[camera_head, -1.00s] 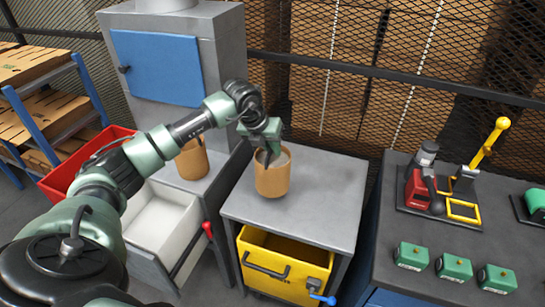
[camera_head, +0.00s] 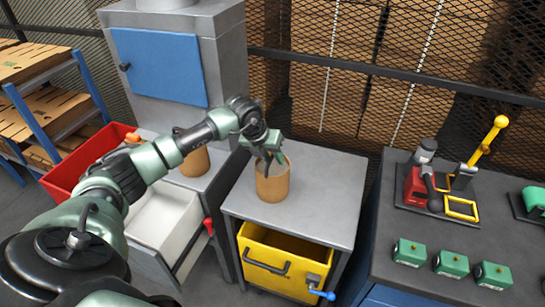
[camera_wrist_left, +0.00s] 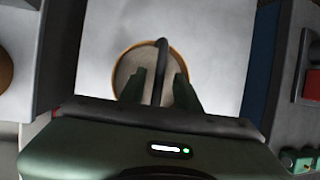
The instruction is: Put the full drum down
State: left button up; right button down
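The full drum (camera_head: 273,187), a tan-brown open-topped cylinder, stands upright on the grey top of the middle cabinet (camera_head: 315,208). In the left wrist view the drum (camera_wrist_left: 122,75) shows its round rim, grey contents and a dark handle (camera_wrist_left: 162,62) across it. My left gripper (camera_head: 270,157) is directly over the drum. In the wrist view its two green fingers (camera_wrist_left: 160,92) are spread on either side of the handle, with gaps. My arm and gripper hide part of the drum's top in the head view. My right gripper is not in view.
A second brown drum (camera_head: 195,162) stands left, partly behind my arm. A yellow bin (camera_head: 270,262) sits below the cabinet top. A red bin (camera_head: 62,177) and white drawer (camera_head: 165,228) are left. The right bench (camera_head: 385,250) holds several green blocks and a red tool (camera_head: 415,187).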

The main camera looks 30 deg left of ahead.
pick_arm(q)
jog(key=shift+r, duration=0.1)
jog(key=shift+s+a+r, duration=0.1)
jog(key=shift+r, duration=0.15)
jog(key=d+b+v, duration=0.1)
jog(key=b+v, duration=0.2)
jog(key=v, duration=0.8)
jog(key=shift+a+b, duration=0.3)
jog(key=shift+a, duration=0.2)
jog(key=shift+r, duration=0.15)
